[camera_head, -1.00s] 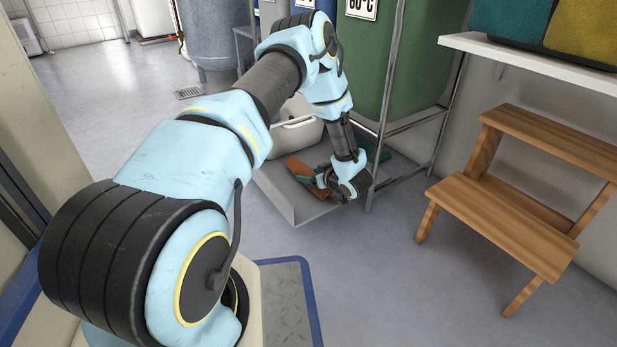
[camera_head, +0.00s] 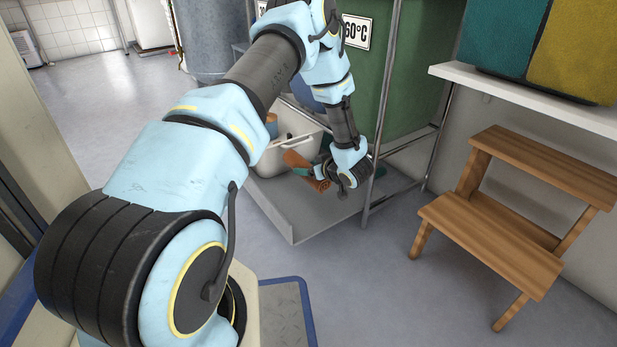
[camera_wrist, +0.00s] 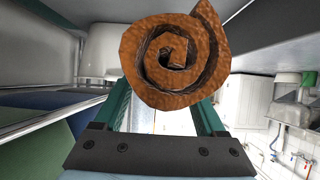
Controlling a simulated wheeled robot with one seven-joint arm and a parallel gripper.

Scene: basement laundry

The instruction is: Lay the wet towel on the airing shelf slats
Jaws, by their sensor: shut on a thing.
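The towel is a rolled orange-brown cloth (camera_head: 321,185), partly hidden by my wrist in the head view. In the wrist view its spiral end (camera_wrist: 175,62) fills the space between the two teal fingers. My gripper (camera_head: 308,172) is shut on it, just above the low grey shelf (camera_head: 292,222) of the metal rack. In the head view I cannot tell for sure whether the towel is clear of that shelf. I cannot clearly pick out the airing shelf slats in either view.
A whitish basin (camera_head: 284,150) stands on the low shelf, left of the towel. A metal rack post (camera_head: 380,115) stands close to the right of my wrist, before a green bin (camera_head: 408,75). A wooden step stool (camera_head: 500,225) stands at right. Floor in front is clear.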

